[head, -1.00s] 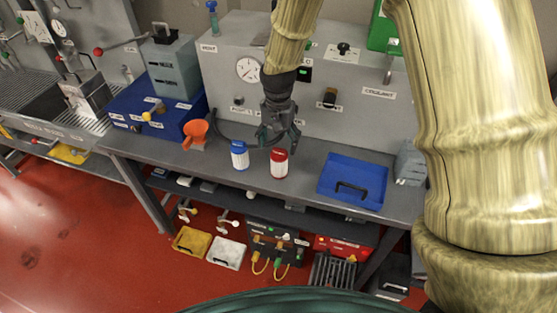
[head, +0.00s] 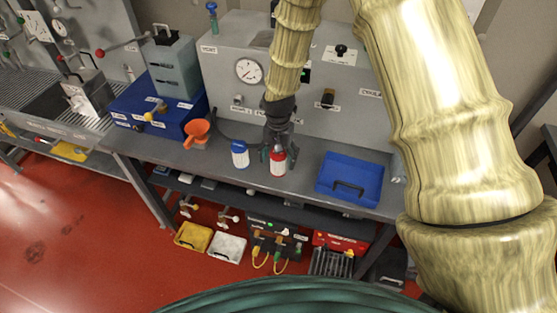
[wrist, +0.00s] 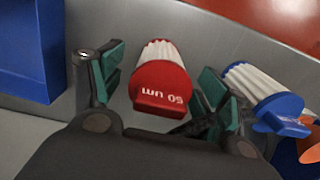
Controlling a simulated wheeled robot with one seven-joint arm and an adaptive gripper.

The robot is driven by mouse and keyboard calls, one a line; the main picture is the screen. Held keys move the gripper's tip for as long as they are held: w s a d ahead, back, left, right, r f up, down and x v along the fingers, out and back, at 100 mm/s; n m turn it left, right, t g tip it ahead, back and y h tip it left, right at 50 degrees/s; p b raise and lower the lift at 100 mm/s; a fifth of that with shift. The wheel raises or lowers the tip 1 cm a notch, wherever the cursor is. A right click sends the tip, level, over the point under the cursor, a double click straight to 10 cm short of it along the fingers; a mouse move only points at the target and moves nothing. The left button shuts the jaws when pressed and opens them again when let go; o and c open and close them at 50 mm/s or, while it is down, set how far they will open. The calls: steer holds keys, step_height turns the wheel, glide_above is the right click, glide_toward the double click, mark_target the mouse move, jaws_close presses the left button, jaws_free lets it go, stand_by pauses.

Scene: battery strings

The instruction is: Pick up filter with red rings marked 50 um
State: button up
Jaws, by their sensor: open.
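The filter with red rings (head: 278,162) stands upright on the grey workbench, and its label "50 um" reads upside down in the wrist view (wrist: 160,85). My gripper (head: 277,154) is lowered around it from above. In the wrist view my gripper (wrist: 158,92) is open, with one green-padded finger on each side of the red filter. Gaps show between the pads and the filter. The filter with blue rings (head: 240,154) stands just left of it in the head view. In the wrist view the blue filter (wrist: 262,95) is close outside the right finger.
A blue tray (head: 349,181) lies on the bench to the right. An orange funnel (head: 196,133) and a blue box (head: 150,108) are at the left. A grey panel with a gauge (head: 249,71) stands behind. The bench between red filter and tray is clear.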

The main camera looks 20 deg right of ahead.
steer(key=shift+c, duration=0.2)
steer(key=c, duration=1.4)
steer(key=shift+c, duration=0.3)
